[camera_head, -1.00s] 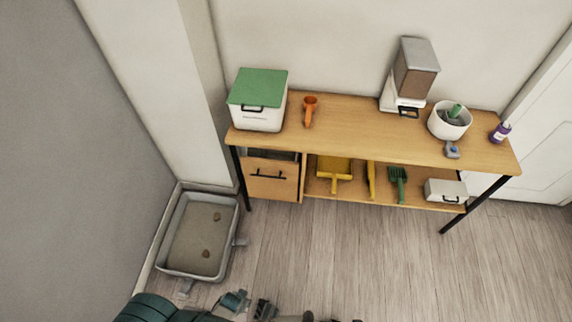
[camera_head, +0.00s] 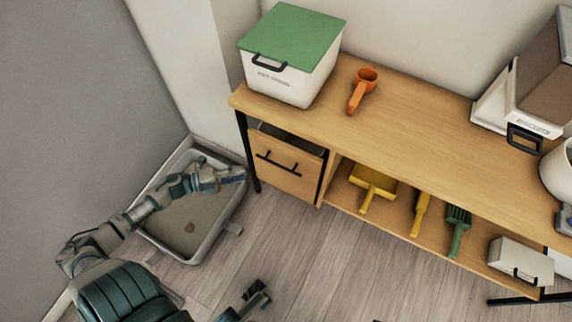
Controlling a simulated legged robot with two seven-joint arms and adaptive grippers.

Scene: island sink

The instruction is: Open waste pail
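No thing in view is clearly marked as the waste pail. A wooden drawer front or bin (camera_head: 286,178) with a black bar handle sits under the left end of the table, with a dark gap along its top. A white box with a green lid (camera_head: 291,55) and a black front handle stands on the table above it, lid down. My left gripper (camera_head: 238,173) is over the litter tray, left of the drawer front and apart from it; its fingers are too small to read. My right gripper (camera_head: 259,289) is low over the floor at the bottom centre, its fingers unclear.
A grey litter tray (camera_head: 222,226) with a brown clump lies on the floor against the left wall. An orange scoop (camera_head: 363,88) lies on the table (camera_head: 425,125). A yellow dustpan (camera_head: 373,181) and green tool (camera_head: 457,229) are on the lower shelf.

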